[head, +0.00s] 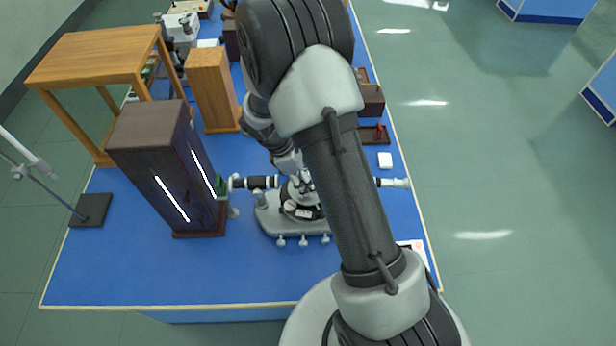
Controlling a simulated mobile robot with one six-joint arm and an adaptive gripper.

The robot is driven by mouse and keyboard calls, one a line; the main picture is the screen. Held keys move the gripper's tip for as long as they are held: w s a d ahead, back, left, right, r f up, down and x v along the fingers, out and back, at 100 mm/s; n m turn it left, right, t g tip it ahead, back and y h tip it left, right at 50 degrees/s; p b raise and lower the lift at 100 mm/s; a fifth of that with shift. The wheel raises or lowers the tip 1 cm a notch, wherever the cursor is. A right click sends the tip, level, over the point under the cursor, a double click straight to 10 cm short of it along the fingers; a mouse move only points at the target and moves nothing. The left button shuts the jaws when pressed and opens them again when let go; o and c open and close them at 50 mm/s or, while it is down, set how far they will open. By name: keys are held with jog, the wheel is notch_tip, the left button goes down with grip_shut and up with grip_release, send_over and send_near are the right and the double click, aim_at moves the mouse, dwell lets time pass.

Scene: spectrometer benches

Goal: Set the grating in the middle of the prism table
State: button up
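The spectrometer (268,218) stands on the blue bench, with a grey base and a round graduated middle. A black tube points left from it, and a pale tube end (393,183) shows to the right of my arm. The prism table would be at its centre, but my arm and wrist cover most of that spot and I cannot make it out. My gripper (301,178) is low over the spectrometer's centre, mostly hidden by my wrist. Its fingers are too small and covered to read. I cannot make out the grating.
A tall dark lamp housing (150,150) with bright slits stands left of the spectrometer. Behind are a wooden block (210,90) and a wooden stool (95,55). The front-left bench is clear.

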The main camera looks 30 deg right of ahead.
jog(key=shift+o, duration=1.2)
jog(key=shift+r, duration=0.15)
jog(key=a+r+m+t+p, duration=0.1)
jog(key=a+r+m+p, duration=0.3)
jog(key=r, duration=1.4)
jog(key=s+a+r+m+t+y, duration=0.2)
jog(key=s+r+m, duration=0.2)
jog(key=s, duration=0.6)
jog(key=s+a+r+m+t+y+b, duration=0.1)
jog(key=s+a+r+m+t+y, duration=0.1)
jog(key=s+r+m, duration=0.3)
jog(key=s+a+r+t, duration=0.1)
jog(key=s+r, duration=0.3)
jog(key=s, duration=0.2)
